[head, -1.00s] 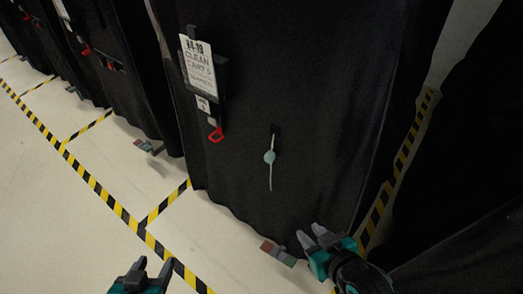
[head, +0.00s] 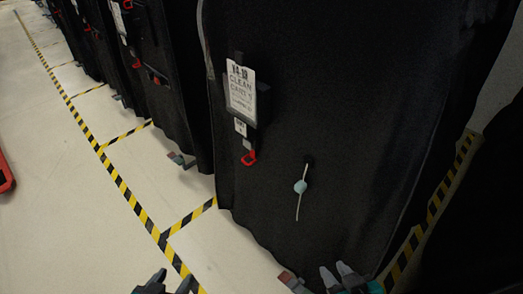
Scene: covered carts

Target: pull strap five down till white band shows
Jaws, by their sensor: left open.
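A thin pale strap (head: 298,207) hangs from a dark hole in the front of the nearest black covered cart (head: 290,120). A blue-grey bead (head: 300,187) sits partway along it. I can read no number on the strap and cannot make out a white band. My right gripper (head: 338,271) is at the bottom edge, below and right of the strap, its fingertips apart and empty, not touching the strap. My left gripper (head: 170,281) is open and empty at the bottom edge, left of the cart. Both grippers are partly cut off by the frame.
A white sign (head: 241,88) and a red hook (head: 249,157) hang on the cart's front. A small coloured tab (head: 290,280) shows at its foot. More covered carts stand behind left. Yellow-black tape (head: 125,190) marks open floor. A red object (head: 5,175) is at the left edge.

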